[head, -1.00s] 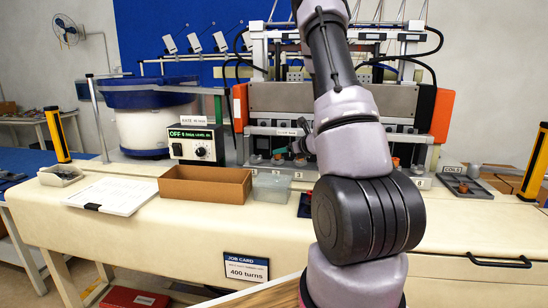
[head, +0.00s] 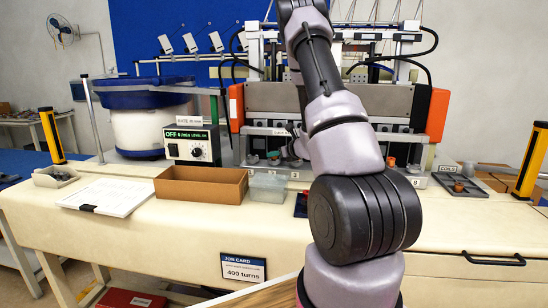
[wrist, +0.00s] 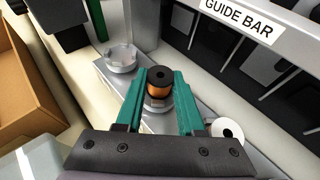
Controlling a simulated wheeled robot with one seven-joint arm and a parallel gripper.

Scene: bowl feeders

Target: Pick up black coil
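A coil with a black top (wrist: 160,74) and orange copper-coloured winding stands upright in the wrist view, above a pale ring-shaped seat on the grey machine ledge. The green fingers of my gripper (wrist: 160,85) are on either side of it, one left and one right, very close to its sides. I cannot tell whether they press on it or leave a thin gap.
The guide bar (wrist: 240,32) runs behind. A brown box (head: 200,185), a clear bin (head: 268,187) and a coils tray (head: 474,190) are on the bench.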

